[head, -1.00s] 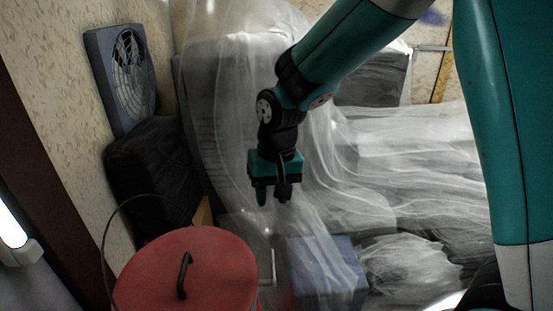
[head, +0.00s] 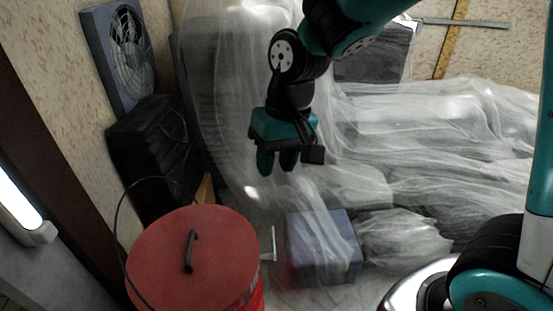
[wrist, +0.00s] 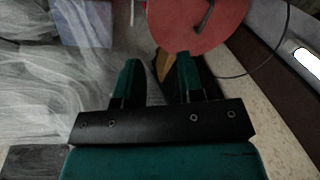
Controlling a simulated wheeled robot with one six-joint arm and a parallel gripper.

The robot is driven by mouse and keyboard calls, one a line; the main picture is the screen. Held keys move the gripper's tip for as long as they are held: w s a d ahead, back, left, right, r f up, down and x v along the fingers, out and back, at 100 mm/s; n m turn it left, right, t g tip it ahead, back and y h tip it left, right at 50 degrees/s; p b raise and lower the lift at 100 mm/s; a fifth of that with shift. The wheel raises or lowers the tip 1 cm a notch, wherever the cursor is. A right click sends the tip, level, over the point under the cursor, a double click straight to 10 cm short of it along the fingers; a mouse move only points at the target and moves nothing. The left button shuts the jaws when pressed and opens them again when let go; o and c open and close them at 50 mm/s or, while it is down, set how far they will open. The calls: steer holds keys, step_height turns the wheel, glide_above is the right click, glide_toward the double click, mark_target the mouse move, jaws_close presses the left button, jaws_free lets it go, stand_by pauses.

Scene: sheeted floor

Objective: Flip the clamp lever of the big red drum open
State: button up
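The big red drum (head: 165,262) stands at the lower left of the head view, with a round red lid and a black handle (head: 190,251) on top. A thin metal lever (head: 272,243) sticks out at the drum's right side. My gripper (head: 277,162) hangs above and behind the drum, apart from it, fingers pointing down. In the wrist view the two teal fingers (wrist: 157,80) are spread with nothing between them.
A blue-grey box (head: 322,250) stands right of the drum under a translucent sheet (head: 420,130). A black case (head: 155,160) and a grey fan (head: 122,55) stand by the left wall. A thin cable (head: 122,215) loops over the drum. A lit lamp (head: 18,205) is at far left.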

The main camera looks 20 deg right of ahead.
mark_target(273, 232)
steer(key=w+d+f+m+h+b, duration=0.1)
steer(key=w+f+m+b, duration=0.1)
steer(key=w+f+b, duration=0.5)
steer(key=w+d+f+m+h+b, duration=0.1)
steer(key=w+d+f+m+b, duration=0.2)
steer(key=f, duration=0.7)
steer(key=f+b, duration=0.1)
steer(key=f, duration=0.4)
steer(key=f+b, duration=0.2)
steer(key=f, duration=0.4)
steer(key=a+f+b, duration=0.1)
steer(key=f, duration=0.5)
steer(key=shift+s+a+f, duration=0.1)
steer(key=shift+s, duration=0.2)
jaws_close()
